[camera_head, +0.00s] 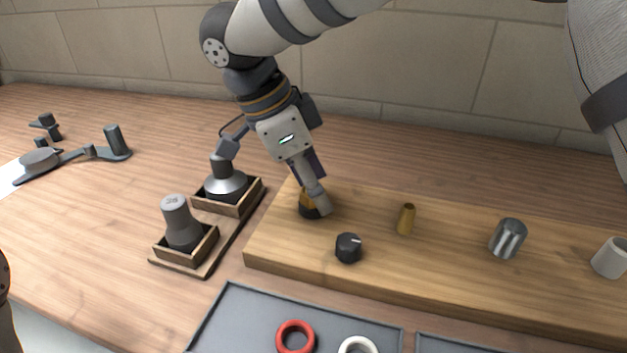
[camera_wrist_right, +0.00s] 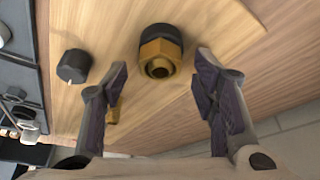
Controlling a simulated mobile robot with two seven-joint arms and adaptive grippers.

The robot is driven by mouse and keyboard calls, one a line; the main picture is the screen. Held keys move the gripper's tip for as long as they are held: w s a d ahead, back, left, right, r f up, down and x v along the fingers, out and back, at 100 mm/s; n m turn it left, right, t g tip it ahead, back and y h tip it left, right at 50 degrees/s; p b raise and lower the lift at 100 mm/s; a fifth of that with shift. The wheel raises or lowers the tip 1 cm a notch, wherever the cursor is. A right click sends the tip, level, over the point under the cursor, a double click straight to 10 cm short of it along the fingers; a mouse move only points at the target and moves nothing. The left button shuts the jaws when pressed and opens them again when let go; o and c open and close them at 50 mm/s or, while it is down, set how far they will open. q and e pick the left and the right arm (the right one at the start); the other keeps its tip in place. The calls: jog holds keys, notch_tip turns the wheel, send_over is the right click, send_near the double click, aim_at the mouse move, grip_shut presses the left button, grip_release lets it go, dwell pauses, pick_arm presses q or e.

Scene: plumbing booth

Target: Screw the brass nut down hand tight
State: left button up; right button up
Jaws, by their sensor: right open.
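The brass nut (camera_head: 305,199) sits on a black round base at the left end of the wooden board, partly hidden behind my right gripper (camera_head: 316,197) in the head view. In the right wrist view the brass hex nut (camera_wrist_right: 157,52) shows a round opening and lies ahead of and between the two fingertips. The right gripper (camera_wrist_right: 162,74) is open, with a gap visible on both sides of the nut. I cannot tell how far the fingertips reach down its height. My left gripper is not in view.
The wooden board (camera_head: 450,275) also carries a black knob (camera_head: 348,248), a small brass fitting (camera_head: 406,219), a metal cylinder (camera_head: 508,238) and a white cylinder (camera_head: 611,258). Left stands a wooden holder (camera_head: 197,268) with two grey-black tools. A grey tray (camera_head: 240,318) holds red and white rings.

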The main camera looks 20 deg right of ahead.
jog(key=c, duration=1.3)
jog(key=shift+o, duration=0.2)
jog(key=m+g, duration=0.1)
jog(key=m, duration=0.3)
jog(key=shift+y, duration=0.3)
jog(key=m+g, duration=0.1)
jog(key=m, duration=0.1)
jog(key=m+g, duration=0.1)
jog(key=m, duration=0.1)
jog(key=shift+f+y, duration=0.1)
jog(key=shift+y, duration=0.2)
jog(key=o, duration=1.3)
jog(key=shift+c, duration=0.2)
jog(key=o, duration=0.8)
